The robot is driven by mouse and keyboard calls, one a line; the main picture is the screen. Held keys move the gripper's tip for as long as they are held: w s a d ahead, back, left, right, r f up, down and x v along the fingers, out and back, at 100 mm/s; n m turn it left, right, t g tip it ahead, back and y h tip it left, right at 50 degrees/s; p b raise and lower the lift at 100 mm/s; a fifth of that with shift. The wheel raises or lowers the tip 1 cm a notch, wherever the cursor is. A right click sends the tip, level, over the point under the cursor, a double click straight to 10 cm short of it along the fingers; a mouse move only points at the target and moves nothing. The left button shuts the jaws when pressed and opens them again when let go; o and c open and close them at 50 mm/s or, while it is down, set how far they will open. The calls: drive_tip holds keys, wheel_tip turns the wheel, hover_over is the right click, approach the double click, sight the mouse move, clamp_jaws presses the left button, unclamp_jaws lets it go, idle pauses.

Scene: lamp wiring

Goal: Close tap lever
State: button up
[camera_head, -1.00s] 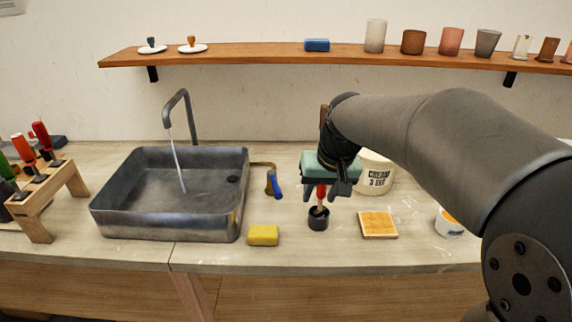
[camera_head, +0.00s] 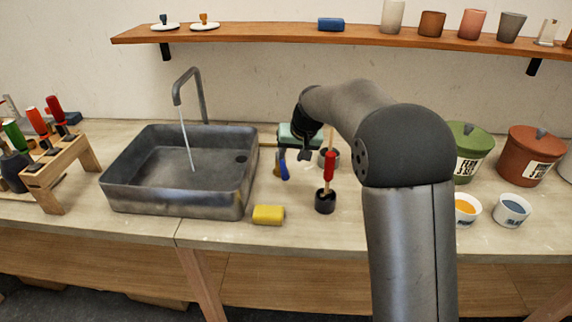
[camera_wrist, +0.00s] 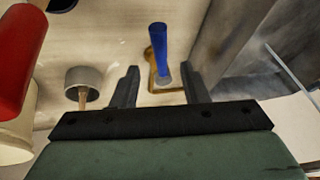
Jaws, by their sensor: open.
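The tap lever has a blue handle (camera_head: 284,170) and stands right of the sink, beside a brass pipe (camera_wrist: 153,62). In the wrist view the blue handle (camera_wrist: 159,42) lies just beyond the gap between my fingertips, close to the right finger. My gripper (camera_head: 294,155) is open and empty, its fingers apart at the lever. In the wrist view my gripper (camera_wrist: 160,75) shows no contact with the handle. The grey tap (camera_head: 190,88) is running, with a thin stream of water (camera_head: 188,145) falling into the sink (camera_head: 180,210).
A red-handled tool (camera_head: 329,168) stands in a black cup (camera_head: 325,203) right of the lever. A grey cup (camera_wrist: 83,78) stands behind it. The sink's right wall is close to my gripper. A shelf (camera_head: 330,37) runs above.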

sight(285, 168)
drive_tip(key=x, duration=0.6)
drive_tip(key=shift+w+a+f+p, duration=0.1)
drive_tip(key=shift+w+f+p, duration=0.05)
drive_tip(key=shift+f+p, duration=0.25)
clamp_jaws()
